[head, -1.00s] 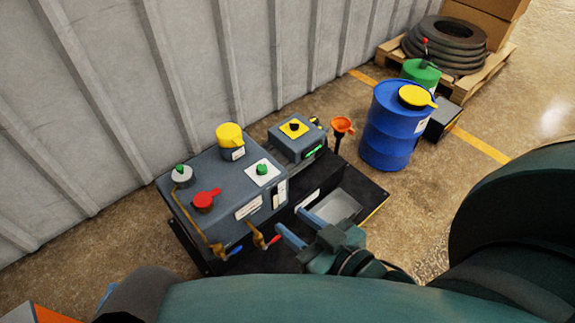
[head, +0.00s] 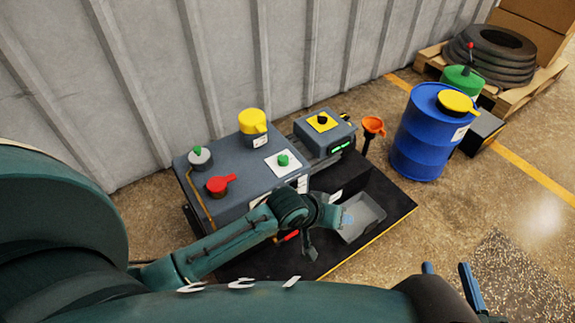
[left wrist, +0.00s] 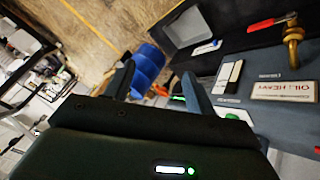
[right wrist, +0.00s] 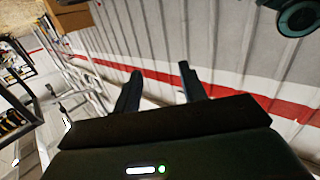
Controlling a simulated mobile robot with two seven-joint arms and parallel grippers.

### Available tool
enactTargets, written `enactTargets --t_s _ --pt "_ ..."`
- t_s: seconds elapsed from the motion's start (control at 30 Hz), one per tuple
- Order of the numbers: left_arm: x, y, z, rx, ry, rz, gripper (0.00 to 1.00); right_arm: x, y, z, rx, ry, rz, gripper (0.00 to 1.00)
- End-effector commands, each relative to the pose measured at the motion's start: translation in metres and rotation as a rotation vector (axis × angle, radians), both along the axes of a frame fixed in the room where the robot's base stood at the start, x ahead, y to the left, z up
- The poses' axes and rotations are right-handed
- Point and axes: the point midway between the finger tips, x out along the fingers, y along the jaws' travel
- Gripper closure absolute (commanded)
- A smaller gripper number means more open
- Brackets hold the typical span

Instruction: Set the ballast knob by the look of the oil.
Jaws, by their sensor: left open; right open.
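The grey pump unit (head: 235,190) has a green knob (head: 283,160) on a white plate and a black knob (head: 322,119) on a yellow plate; I cannot tell which is the ballast knob. In the left wrist view, a white gauge strip (left wrist: 228,80) sits on its face beside a label (left wrist: 285,90) that seems to read OIL: HEAVY; the oil itself is too small to judge. My left gripper (head: 328,232) is open and empty, in front of the unit, apart from the knobs. My right gripper (head: 447,270) is open and empty at the lower right.
A red knob (head: 220,184), a yellow cap (head: 253,121) and a grey cap (head: 200,156) stand on the unit. A grey tray (head: 372,222) lies on the black base. An orange funnel (head: 373,126) and blue drum (head: 432,135) stand to the right.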

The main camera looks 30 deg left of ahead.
Motion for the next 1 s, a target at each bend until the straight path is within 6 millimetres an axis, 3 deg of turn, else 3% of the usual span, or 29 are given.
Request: enactTargets --t_s 0.03,0.17,0.3,0.4,0.53,0.67,0.77,1.0 --pt "0.026 0.011 -0.014 0.041 0.050 0.043 0.45 0.002 0.003 -0.013 -0.008 -0.029 0.011 0.58" --pt "0.075 0.049 -0.023 0.149 0.197 0.216 0.45 0.004 0.010 -0.023 -0.026 -0.098 0.037 0.58" --pt "0.117 0.102 -0.006 0.254 0.300 0.455 0.45 0.005 0.017 -0.031 -0.042 -0.165 0.062 0.58" --pt "0.136 0.135 0.015 0.305 0.341 0.615 0.45 0.005 0.022 -0.034 -0.051 -0.201 0.077 0.58" --pt "0.148 0.162 0.038 0.339 0.369 0.760 0.45 0.005 0.025 -0.036 -0.057 -0.231 0.089 0.58" --pt "0.151 0.174 0.045 0.351 0.381 0.821 0.45 0.005 0.026 -0.037 -0.058 -0.243 0.094 0.58" --pt "0.153 0.178 0.037 0.354 0.383 0.830 0.45 0.006 0.027 -0.037 -0.047 -0.247 0.097 0.58" --pt "0.163 0.193 -0.009 0.353 0.383 0.828 0.45 0.008 0.031 -0.041 0.014 -0.254 0.108 0.58"
